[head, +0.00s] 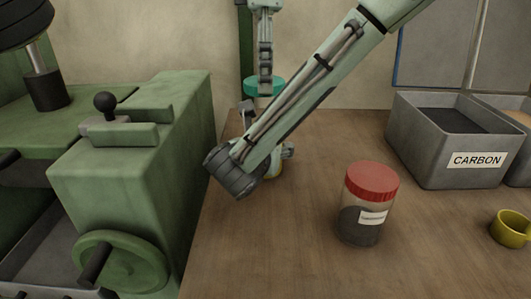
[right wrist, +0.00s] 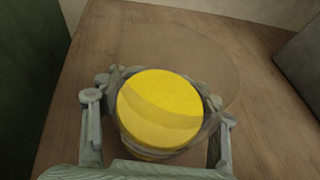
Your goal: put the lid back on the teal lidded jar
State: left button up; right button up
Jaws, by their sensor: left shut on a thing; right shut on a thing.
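The teal lid (head: 268,87) is in the head view, near the back of the table, partly hidden behind my right arm. My left gripper (head: 265,70) reaches down from the top and is shut on the lid. The jar shows in the right wrist view as a clear body with yellow contents (right wrist: 160,108), and no lid shows on it. My right gripper (right wrist: 158,98) is shut on the jar, a finger on each side. In the head view my right arm hides most of the jar. The lid is above the jar there; the exact gap is hidden.
A red-lidded jar (head: 371,183) with dark contents stands at the centre right. A grey bin (head: 425,163) labelled CARBON is behind it. A yellow cup (head: 510,229) is at the right edge. A green machine (head: 125,170) borders the table's left side. The front middle is clear.

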pick_arm(q)
jog(key=shift+d+f, duration=0.1)
jog(key=shift+f, duration=2.35)
jog(key=shift+f, duration=0.15)
jog(key=shift+f, duration=0.75)
jog(key=shift+f, duration=0.55)
jog(key=o, duration=0.9)
jog(key=shift+r, duration=2.25)
